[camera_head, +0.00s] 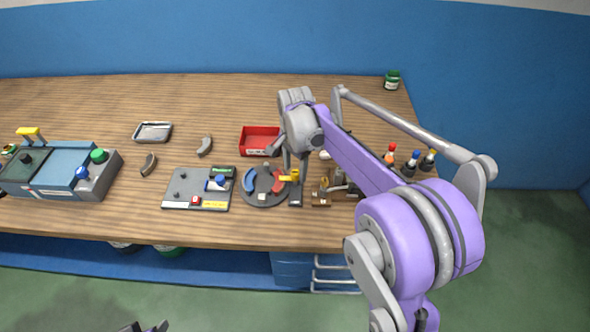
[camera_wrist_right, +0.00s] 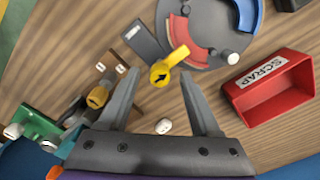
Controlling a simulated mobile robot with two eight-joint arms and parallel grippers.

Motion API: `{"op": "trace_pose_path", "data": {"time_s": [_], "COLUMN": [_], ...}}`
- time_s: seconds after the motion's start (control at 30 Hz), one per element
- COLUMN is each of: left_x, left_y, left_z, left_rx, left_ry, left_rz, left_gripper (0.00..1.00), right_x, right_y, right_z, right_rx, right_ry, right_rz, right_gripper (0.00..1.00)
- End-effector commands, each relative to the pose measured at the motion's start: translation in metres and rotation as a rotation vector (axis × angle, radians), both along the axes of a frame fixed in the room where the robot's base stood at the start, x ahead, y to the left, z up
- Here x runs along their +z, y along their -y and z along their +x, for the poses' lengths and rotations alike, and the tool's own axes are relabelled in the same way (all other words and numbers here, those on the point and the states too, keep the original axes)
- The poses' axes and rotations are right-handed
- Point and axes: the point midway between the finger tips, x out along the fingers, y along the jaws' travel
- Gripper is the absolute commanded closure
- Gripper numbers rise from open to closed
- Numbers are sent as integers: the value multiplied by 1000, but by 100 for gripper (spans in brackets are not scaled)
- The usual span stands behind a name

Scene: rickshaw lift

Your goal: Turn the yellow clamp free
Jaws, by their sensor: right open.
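The yellow clamp (camera_head: 291,177) is a short lever at the right edge of a grey round fixture (camera_head: 254,200), beside a dark block. In the right wrist view the clamp (camera_wrist_right: 168,66) shows a black arrow on its round hub, and its arm reaches over the disc's rim by a red curved piece (camera_wrist_right: 178,30). My right gripper (camera_head: 293,160) is open and empty above the clamp. In the right wrist view its fingertips (camera_wrist_right: 160,74) stand apart on either side of the hub; contact cannot be told. A dark tip at the bottom edge seems to be my left gripper (camera_head: 143,327), mostly cut off.
A red scrap bin (camera_head: 259,150) stands behind the fixture. A grey panel (camera_head: 180,187) with a blue knob is left of it. Small bottles (camera_head: 410,163) stand to the right. Two grey curved pieces (camera_head: 204,146) and a metal tray (camera_head: 153,132) lie farther left.

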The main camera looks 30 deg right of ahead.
Motion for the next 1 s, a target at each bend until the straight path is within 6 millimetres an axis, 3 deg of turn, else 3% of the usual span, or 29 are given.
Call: {"op": "trace_pose_path", "data": {"time_s": [0.37, 0.7, 1.0], "left_x": [0, 0, 0], "left_y": [0, 0, 0], "left_z": [0, 0, 0], "left_rx": [0, 0, 0], "left_ry": [0, 0, 0], "left_rz": [0, 0, 0], "left_gripper": [50, 50, 50], "right_x": [-6, -5, -5], "right_y": [0, 0, 0], "right_z": [0, 0, 0], "right_rx": [0, 0, 8], "right_ry": [0, 0, 0], "right_rz": [0, 0, 0], "right_gripper": [38, 99, 100]}}
